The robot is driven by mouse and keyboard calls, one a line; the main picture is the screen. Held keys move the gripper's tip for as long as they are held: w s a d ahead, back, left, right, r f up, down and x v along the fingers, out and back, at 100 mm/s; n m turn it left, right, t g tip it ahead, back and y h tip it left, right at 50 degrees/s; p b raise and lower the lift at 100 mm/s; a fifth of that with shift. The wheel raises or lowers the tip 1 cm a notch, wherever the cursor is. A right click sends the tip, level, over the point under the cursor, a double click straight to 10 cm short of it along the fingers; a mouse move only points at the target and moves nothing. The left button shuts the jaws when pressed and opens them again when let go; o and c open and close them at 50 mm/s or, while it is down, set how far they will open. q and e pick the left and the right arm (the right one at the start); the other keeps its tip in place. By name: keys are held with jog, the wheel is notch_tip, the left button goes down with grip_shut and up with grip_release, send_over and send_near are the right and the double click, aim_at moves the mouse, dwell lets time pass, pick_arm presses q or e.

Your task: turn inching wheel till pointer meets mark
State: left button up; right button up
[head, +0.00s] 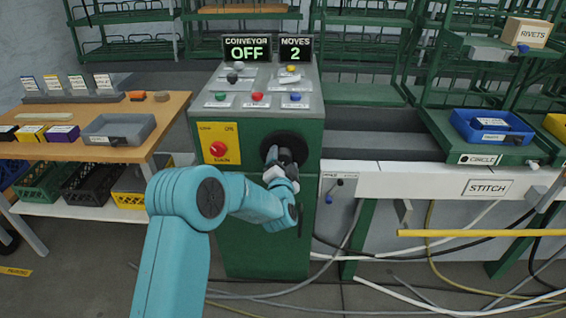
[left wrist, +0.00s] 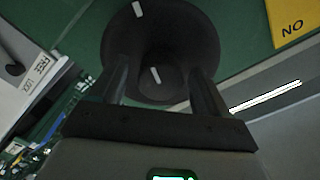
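The black inching wheel (head: 288,146) is on the front of the green press, at its right side. In the left wrist view its hub (left wrist: 160,86) faces me. A white pointer line (left wrist: 155,75) shows on the hub, and a white mark (left wrist: 138,9) shows farther out near the top. Both lean the same way and look roughly in line; I cannot tell if they meet exactly. My left gripper (head: 284,160) is at the wheel. Its two dark fingers (left wrist: 160,88) close in on either side of the hub. My right gripper is not in view.
A yellow panel with a red button (head: 218,149) is left of the wheel. A small lever (head: 329,196) is to the right; its plate (left wrist: 38,78) reads FREE and LOCK. The displays read OFF (head: 248,48) and 2 (head: 296,49). A side table (head: 165,120) stands left.

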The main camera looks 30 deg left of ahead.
pick_arm(q)
jog(key=v, duration=1.6)
jog(key=shift+s+d+f+b, duration=0.1)
jog(key=shift+b, duration=0.2)
